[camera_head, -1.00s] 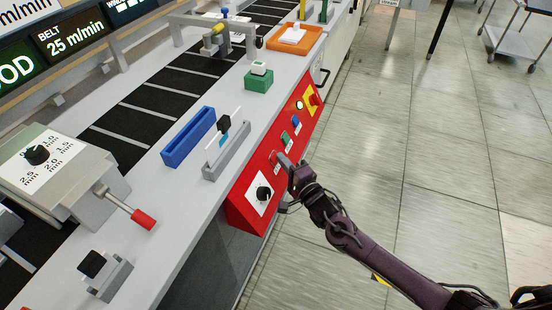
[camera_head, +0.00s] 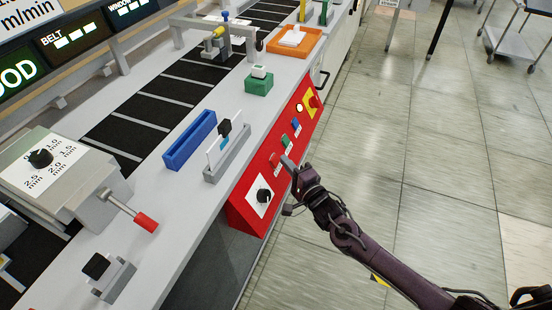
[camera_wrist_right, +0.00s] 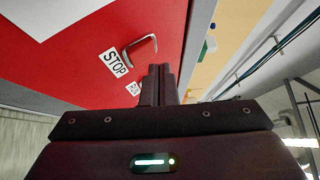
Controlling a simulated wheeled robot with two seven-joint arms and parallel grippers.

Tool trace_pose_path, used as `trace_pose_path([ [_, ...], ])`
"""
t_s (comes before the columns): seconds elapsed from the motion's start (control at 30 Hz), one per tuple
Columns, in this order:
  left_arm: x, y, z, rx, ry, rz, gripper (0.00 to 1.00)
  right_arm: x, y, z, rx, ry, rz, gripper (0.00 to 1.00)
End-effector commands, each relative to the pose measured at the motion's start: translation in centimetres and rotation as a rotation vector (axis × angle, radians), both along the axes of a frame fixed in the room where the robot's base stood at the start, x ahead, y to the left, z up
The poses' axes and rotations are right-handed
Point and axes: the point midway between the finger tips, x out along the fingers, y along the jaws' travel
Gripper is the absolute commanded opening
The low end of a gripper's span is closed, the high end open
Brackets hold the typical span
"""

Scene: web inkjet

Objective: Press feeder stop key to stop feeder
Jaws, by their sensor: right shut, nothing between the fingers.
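The red stop key (camera_head: 273,160) is on the sloped red control panel (camera_head: 243,203) at the front of the machine. The wrist view shows this red key (camera_wrist_right: 140,48) close up, with a white STOP label (camera_wrist_right: 115,62) beside it. My right gripper (camera_head: 286,160) is shut and empty, its fingertips just right of the red key and seemingly a little off the panel. Its shut fingers (camera_wrist_right: 160,72) point toward the panel beside the key. My left gripper is not in view.
Green (camera_head: 285,140) and blue (camera_head: 296,123) keys, a lit white lamp (camera_head: 299,108) and a red mushroom button (camera_head: 314,101) lie farther up the panel. A black knob (camera_head: 264,195) sits below. Free floor is at the right.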

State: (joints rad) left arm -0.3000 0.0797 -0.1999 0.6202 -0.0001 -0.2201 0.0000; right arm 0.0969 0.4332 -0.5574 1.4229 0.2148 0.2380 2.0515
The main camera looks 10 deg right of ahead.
Motion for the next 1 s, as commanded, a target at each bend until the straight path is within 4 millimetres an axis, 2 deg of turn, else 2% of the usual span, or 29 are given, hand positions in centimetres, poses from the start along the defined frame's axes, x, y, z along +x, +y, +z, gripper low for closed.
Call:
trace_pose_path([
  [0.27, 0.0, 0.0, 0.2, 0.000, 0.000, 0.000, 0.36, -0.1, -0.1, 0.1, -0.001, 0.000, -0.001, 0.00],
  [0.7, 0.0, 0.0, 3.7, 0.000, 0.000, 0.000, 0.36, -2.1, -3.1, 2.3, -0.001, 0.001, -0.002, 0.00],
  [1.0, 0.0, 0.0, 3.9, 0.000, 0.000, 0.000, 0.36, -2.5, -3.7, 2.3, -0.001, 0.000, 0.000, 0.00],
])
